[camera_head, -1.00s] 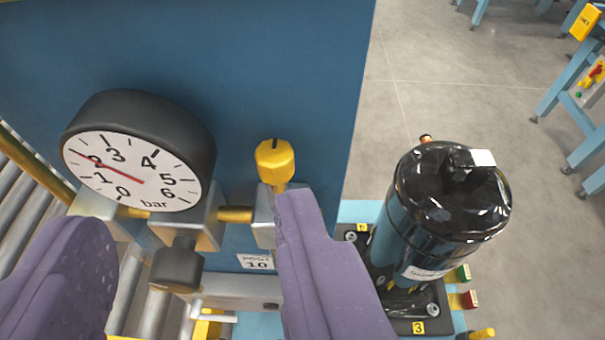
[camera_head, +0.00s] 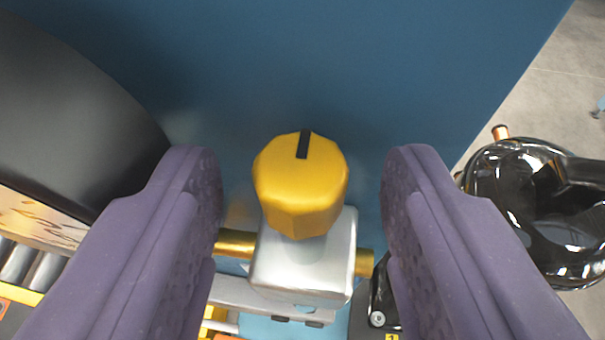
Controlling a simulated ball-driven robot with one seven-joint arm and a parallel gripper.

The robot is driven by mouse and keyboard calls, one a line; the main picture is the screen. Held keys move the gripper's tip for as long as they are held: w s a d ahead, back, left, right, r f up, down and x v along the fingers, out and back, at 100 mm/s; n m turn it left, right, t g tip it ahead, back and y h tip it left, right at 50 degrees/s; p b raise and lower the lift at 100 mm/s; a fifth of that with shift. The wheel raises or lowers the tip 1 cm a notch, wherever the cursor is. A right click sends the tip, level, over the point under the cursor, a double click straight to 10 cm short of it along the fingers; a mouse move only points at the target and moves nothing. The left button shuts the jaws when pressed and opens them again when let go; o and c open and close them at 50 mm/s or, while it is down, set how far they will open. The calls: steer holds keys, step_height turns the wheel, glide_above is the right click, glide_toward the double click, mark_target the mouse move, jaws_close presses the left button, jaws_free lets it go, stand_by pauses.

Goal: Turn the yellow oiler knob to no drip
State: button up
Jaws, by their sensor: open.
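The yellow oiler knob (camera_head: 300,190) is faceted, with a black pointer mark on its top that points away, toward the blue panel. It sits on a silver oiler block (camera_head: 303,265) with brass pipe on both sides. My gripper (camera_head: 300,185) is open, with one purple finger to the left of the knob and one to the right. Clear gaps show between each finger and the knob, so neither touches it. No drip or drip scale is visible.
A blue panel (camera_head: 290,60) stands just behind the knob. The black gauge housing (camera_head: 75,120) is close at the left, behind the left finger. A black compressor (camera_head: 540,205) stands at the right. Rollers (camera_head: 30,268) show at lower left.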

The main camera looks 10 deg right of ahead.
jaws_close()
steer(key=shift+a+r+m+h+p, duration=0.25)
steer(key=shift+m+h+p, duration=0.2)
steer(key=shift+p, duration=0.5)
steer(key=m+h+p, duration=0.1)
steer(key=p, duration=0.1)
steer(key=h+p, duration=0.1)
steer(key=p, duration=0.1)
steer(key=shift+a+r+m+g, duration=0.2)
steer(key=shift+r+m+g, duration=0.05)
steer(key=shift+m+g, duration=0.1)
steer(key=p, duration=0.1)
steer(key=m+h+p, duration=0.1)
steer(key=shift+w+f+g+h+p, duration=0.1)
steer(key=shift+w+g+h+p, duration=0.05)
steer(key=shift+g+h+p, duration=0.15)
steer(key=shift+f+m+h+p, duration=0.25)
steer(key=shift+m+h+p, duration=0.15)
steer(key=shift+m+h, duration=0.1)
steer(key=shift+f, duration=0.1)
